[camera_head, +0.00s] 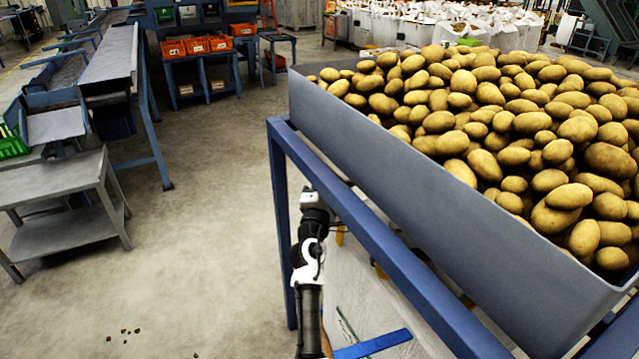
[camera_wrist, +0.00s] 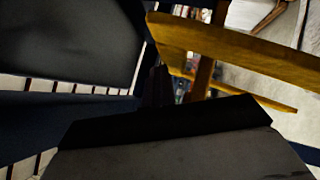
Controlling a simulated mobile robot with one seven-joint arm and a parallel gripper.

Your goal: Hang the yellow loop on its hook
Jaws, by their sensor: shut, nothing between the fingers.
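The yellow loop (camera_wrist: 230,48) shows large in the wrist view as a flat yellow band across the upper right, with a second strip below it. In the head view a small yellow piece (camera_head: 340,235) shows beside my arm, just under the blue rail. My gripper (camera_wrist: 160,90) is dark and shut in the wrist view, with nothing held; the loop is close beside it, and I cannot tell whether they touch. In the head view my arm reaches up along the blue frame, and its fingers are hard to make out. I cannot pick out the hook in either view.
A grey hopper (camera_head: 430,195) full of potatoes (camera_head: 480,110) stands on a blue frame (camera_head: 375,235) right beside my arm. A white bag (camera_head: 365,300) is below it. A grey bench (camera_head: 60,180) stands at the left. The floor (camera_head: 200,250) between is open.

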